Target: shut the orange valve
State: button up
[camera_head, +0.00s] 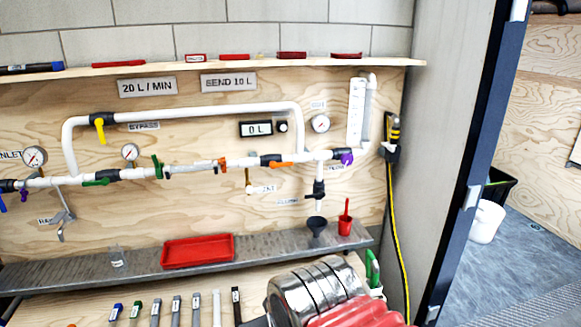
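The orange valve (281,164) is on the white horizontal pipe, right of the middle of the panel. Its orange lever points right and lies about in line with the pipe, beside a black valve body (269,160). A smaller orange piece (222,164) sits on the same pipe further left; it looks like a clamp or fitting.
A yellow lever (100,131) hangs from the bypass pipe. Green (96,183) and purple (347,158) levers are on the main line. A grey shelf (60,270) below holds a red tray (197,238), a funnel (317,225) and a red cup (345,226). A dark door frame (470,170) stands right.

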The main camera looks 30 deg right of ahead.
aim_at(272, 165)
jog(key=u, duration=0.05)
jog(key=i, duration=1)
jog(key=z, duration=0.05)
